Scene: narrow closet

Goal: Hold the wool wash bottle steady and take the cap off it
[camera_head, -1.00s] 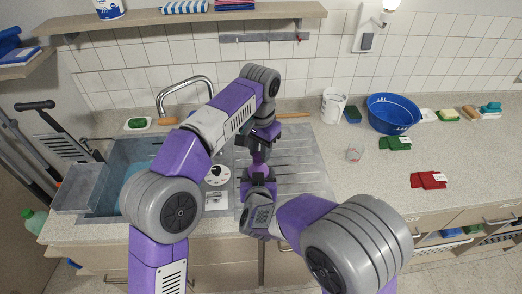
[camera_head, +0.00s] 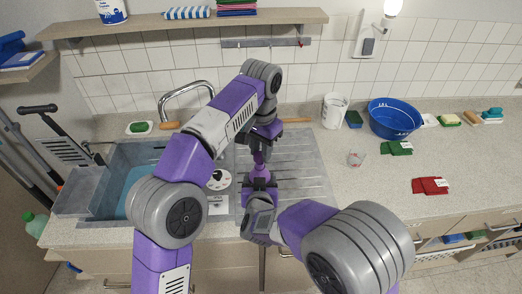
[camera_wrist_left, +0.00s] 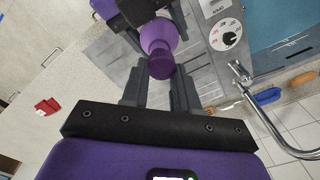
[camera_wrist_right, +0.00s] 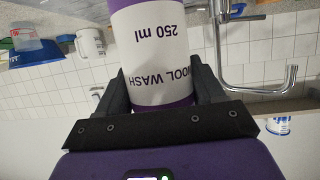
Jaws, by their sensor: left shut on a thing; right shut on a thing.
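The wool wash bottle (camera_head: 260,171) is purple with a white label. It shows upside down in the right wrist view (camera_wrist_right: 160,50), with "WOOL WASH" and "250 ml" readable. My right gripper (camera_head: 259,187) is shut around its body. The darker purple cap (camera_wrist_left: 161,66) shows in the left wrist view between the fingers of my left gripper (camera_wrist_left: 160,88), which is shut on it. The bottle's lighter purple shoulder (camera_wrist_left: 157,37) lies right beyond the cap. I cannot tell whether cap and neck still touch. In the head view the left gripper (camera_head: 261,140) is behind the right one.
The sink (camera_head: 125,165) with its tap (camera_head: 188,88) is at the left. The ribbed drainer (camera_head: 305,175) lies around the grippers. A white mug (camera_head: 334,110), blue basin (camera_head: 394,117), clear glass (camera_head: 356,159), green cloth (camera_head: 396,148) and red cloth (camera_head: 430,186) are at the right.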

